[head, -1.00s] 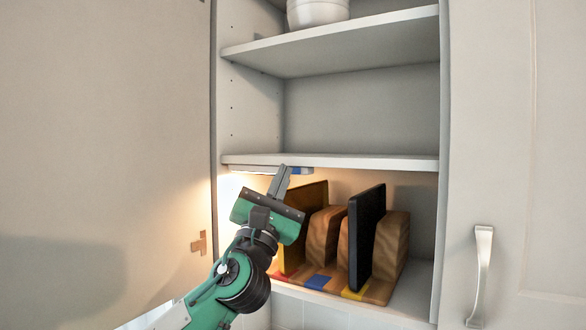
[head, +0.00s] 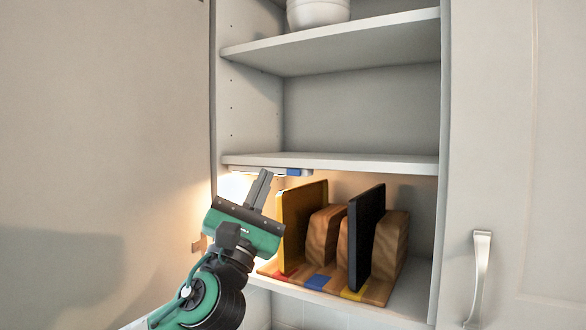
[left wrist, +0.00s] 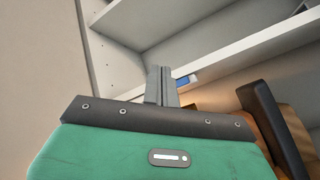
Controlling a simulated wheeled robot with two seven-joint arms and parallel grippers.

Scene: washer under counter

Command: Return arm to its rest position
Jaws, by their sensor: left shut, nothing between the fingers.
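My left gripper (head: 264,174) is shut and empty, its fingers pointing up in front of the open cupboard's lower left. In the left wrist view its closed fingers (left wrist: 160,84) stand against the shelves. It is apart from the wooden rack (head: 376,291) to its right. The rack stands on the cupboard's bottom shelf and holds a yellow-brown board (head: 297,222) and a black board (head: 366,237) upright between wooden blocks. The black board also shows in the left wrist view (left wrist: 263,112). My right gripper is not in view.
The open cupboard door (head: 100,130) fills the left side. A closed door with a metal handle (head: 480,275) is at the right. The middle shelf (head: 340,162) is bare on top, with a lit, blue-ended strip beneath it. A white pot (head: 317,12) stands on the upper shelf.

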